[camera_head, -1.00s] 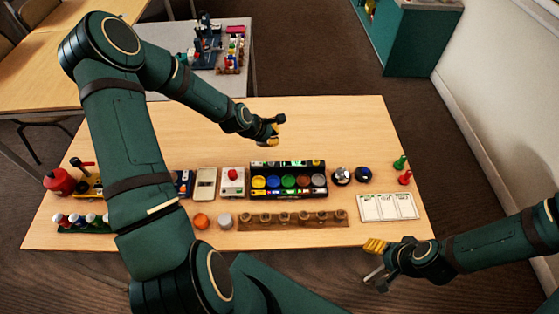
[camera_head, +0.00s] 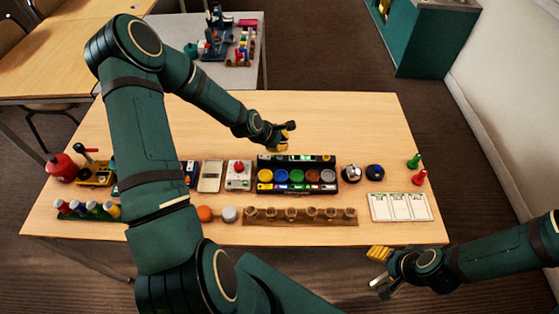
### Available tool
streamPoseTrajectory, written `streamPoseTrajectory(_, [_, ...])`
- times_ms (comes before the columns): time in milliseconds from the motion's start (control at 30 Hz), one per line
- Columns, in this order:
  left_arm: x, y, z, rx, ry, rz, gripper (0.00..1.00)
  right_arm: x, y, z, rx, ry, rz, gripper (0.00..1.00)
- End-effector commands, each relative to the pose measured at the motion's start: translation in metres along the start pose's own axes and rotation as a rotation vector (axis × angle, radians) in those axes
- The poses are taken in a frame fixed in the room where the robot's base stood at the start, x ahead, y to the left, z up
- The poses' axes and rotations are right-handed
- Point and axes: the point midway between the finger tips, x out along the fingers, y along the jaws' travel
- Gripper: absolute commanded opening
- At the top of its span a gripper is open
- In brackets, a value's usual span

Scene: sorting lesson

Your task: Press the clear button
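A black panel (camera_head: 296,160) with a row of coloured round buttons stands near the middle of the table. Left of it is a white box (camera_head: 238,184) with a red button (camera_head: 239,167) on top. No label is legible, so I cannot tell which button is the clear one. My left gripper (camera_head: 287,134) hovers just behind the black panel, apart from it and holding nothing visible; whether its fingers are open or shut is unclear. My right gripper (camera_head: 378,268) is off the table's front right edge, fingers apart and empty.
A wooden holder (camera_head: 300,216) with several cups lies in front of the panel. A silver bell (camera_head: 351,173), a dark blue round thing (camera_head: 375,172), white cards (camera_head: 400,207) and two pawns (camera_head: 416,166) are to the right. The back of the table (camera_head: 340,115) is clear.

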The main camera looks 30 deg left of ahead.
Motion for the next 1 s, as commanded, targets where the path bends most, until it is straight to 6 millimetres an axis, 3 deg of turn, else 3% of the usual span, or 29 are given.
streamPoseTrajectory(233, [0.018, -0.009, -0.01, 0.0, 0.0, 0.001, 0.0, 0.015, 0.005, 0.008, -0.005, -0.016, -0.002, 0.58])
streamPoseTrajectory(1000, [0.018, -0.009, -0.01, -0.001, 0.0, 0.001, 0.0, 0.014, 0.005, 0.008, -0.005, -0.016, -0.002, 0.58])
